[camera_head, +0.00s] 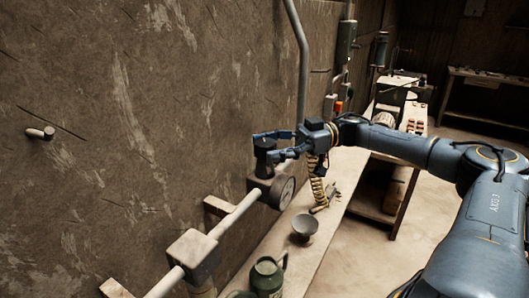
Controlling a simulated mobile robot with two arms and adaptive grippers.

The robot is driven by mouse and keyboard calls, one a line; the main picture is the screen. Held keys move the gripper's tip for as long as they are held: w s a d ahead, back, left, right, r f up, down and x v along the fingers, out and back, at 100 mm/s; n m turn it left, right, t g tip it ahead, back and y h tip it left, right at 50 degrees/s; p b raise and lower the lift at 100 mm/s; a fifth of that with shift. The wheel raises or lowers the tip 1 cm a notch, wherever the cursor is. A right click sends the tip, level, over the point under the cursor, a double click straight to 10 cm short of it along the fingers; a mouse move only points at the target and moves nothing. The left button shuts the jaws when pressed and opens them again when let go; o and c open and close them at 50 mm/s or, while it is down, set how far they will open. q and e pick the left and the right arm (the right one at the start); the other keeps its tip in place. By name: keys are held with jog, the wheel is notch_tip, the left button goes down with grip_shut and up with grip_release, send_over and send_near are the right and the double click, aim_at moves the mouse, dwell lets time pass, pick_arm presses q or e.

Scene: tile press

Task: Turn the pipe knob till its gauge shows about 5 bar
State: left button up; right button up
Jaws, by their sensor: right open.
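The dark pipe knob (264,145) stands on top of a valve block on the pale pipe (228,218) along the wall. The round gauge (283,192) is fixed to the front of this block. I see its face at a steep angle, and its needle and reading are too small to tell. My right gripper (265,146) reaches in from the right at the knob, with a finger on either side of it. It is open, and I cannot tell whether the fingers touch the knob. My left gripper is not in view.
A bench (330,208) runs along the wall below the pipe, with a grey bowl (305,226) and a green can (267,276) on it. A coiled yellowish hose (318,188) hangs near my right gripper. A vertical conduit (303,70) rises behind. Open floor lies to the right.

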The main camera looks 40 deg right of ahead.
jog(key=shift+w+a+f, duration=0.15)
jog(key=shift+w+a, duration=0.05)
jog(key=shift+a, duration=0.4)
